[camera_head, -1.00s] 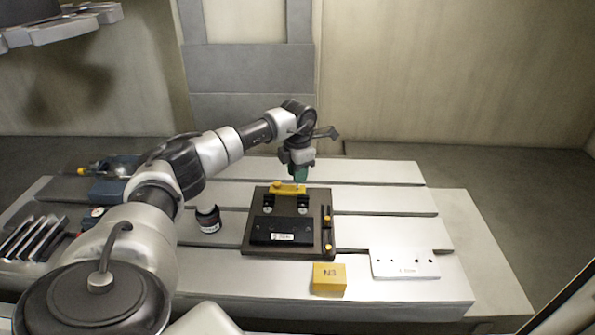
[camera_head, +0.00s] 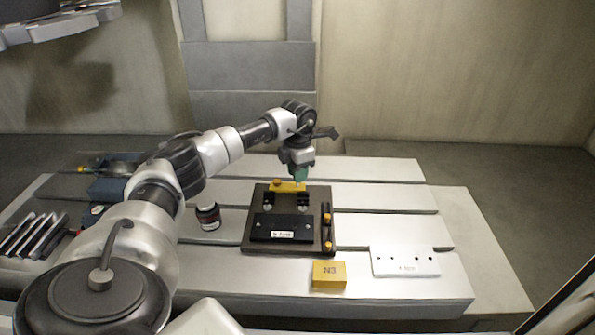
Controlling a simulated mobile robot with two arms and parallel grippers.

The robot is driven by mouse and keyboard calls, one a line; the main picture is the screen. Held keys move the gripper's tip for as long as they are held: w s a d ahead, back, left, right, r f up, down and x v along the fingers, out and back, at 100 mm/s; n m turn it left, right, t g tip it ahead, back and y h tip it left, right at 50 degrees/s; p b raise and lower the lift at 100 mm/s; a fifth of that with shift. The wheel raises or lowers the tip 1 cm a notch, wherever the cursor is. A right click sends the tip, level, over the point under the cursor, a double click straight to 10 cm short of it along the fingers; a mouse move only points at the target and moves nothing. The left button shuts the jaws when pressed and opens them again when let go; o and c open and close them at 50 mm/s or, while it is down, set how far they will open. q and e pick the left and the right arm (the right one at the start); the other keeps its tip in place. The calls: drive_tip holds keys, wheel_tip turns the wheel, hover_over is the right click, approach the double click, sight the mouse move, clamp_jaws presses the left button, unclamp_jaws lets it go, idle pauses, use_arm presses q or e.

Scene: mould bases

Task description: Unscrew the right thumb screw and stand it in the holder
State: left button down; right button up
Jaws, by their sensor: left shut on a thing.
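A dark mould base (camera_head: 257,246) lies on the slotted table, with a black plate (camera_head: 282,229) on it and a yellow bar (camera_head: 283,186) along its back. My left gripper (camera_head: 300,178), with green fingers, points down at the right end of the bar. It is shut at the right thumb screw, which its fingers hide; I cannot tell how far the screw is out. A narrow black holder (camera_head: 326,228) runs along the base's right side, with orange-yellow knobs at its middle and front. My right gripper is out of view.
A yellow block marked N3 (camera_head: 328,275) and a white plate with holes (camera_head: 405,262) lie at the front right. A dark round jar-like thing (camera_head: 208,217) stands left of the base. The table's back right is clear.

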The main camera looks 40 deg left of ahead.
use_arm(q)
drive_tip(key=shift+f+b, duration=0.5)
drive_tip(key=shift+f, duration=0.5)
drive_tip(key=c, duration=0.9)
unclamp_jaws()
drive_tip(key=shift+o, duration=0.2)
drive_tip(key=shift+r, duration=0.15)
wheel_tip(320, 180, up, 11)
drive_tip(key=b, duration=0.1)
drive_tip(key=shift+f+b, duration=0.2)
drive_tip(key=shift+b, duration=0.2)
